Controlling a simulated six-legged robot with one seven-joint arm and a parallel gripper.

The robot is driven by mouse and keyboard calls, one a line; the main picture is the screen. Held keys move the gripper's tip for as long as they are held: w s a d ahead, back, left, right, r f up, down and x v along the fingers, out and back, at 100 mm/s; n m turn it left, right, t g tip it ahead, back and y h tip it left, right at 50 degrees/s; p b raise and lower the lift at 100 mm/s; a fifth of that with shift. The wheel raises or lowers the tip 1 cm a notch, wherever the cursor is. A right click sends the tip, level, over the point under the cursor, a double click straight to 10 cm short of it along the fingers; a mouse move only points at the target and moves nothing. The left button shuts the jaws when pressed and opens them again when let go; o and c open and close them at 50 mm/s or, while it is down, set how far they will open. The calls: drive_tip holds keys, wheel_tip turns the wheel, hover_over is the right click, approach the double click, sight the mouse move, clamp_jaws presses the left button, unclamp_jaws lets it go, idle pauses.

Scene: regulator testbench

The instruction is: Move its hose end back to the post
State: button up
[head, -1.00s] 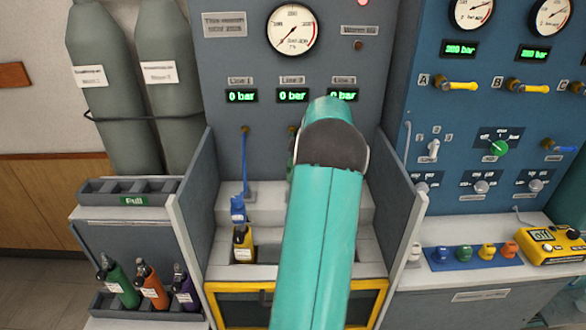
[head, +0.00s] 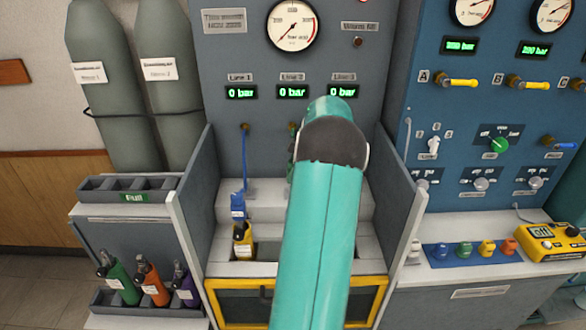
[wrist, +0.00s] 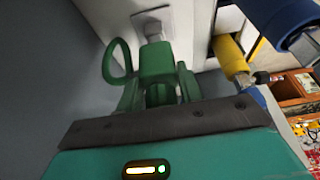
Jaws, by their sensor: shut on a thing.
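In the wrist view my gripper (wrist: 158,92) is shut on a green hose end (wrist: 156,62), which has a loop (wrist: 117,62) on its left side. A pale grey fitting (wrist: 153,30) on a light square plate lies just beyond the hose end. I cannot tell whether the two touch. In the head view my teal arm hides the gripper and most of the middle line. Only a sliver of green hose (head: 291,140) shows under the Line 2 display (head: 292,92).
A blue hose end (head: 238,207) sits on a yellow bottle (head: 243,241) in the bay, left of my arm. Grey side walls (head: 193,200) flank the bay. Green, orange and purple bottles stand in a rack (head: 150,303) at lower left. The Full tray (head: 165,187) above looks empty.

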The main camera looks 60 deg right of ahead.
drive_tip(key=shift+f, duration=1)
idle(0.4)
drive_tip(key=o, duration=1.2)
drive_tip(key=shift+o, duration=0.2)
drive_tip(key=v, duration=1.3)
drive_tip(key=shift+s+r, duration=0.2)
drive_tip(key=shift+r, duration=0.15)
drive_tip(key=shift+d, duration=0.1)
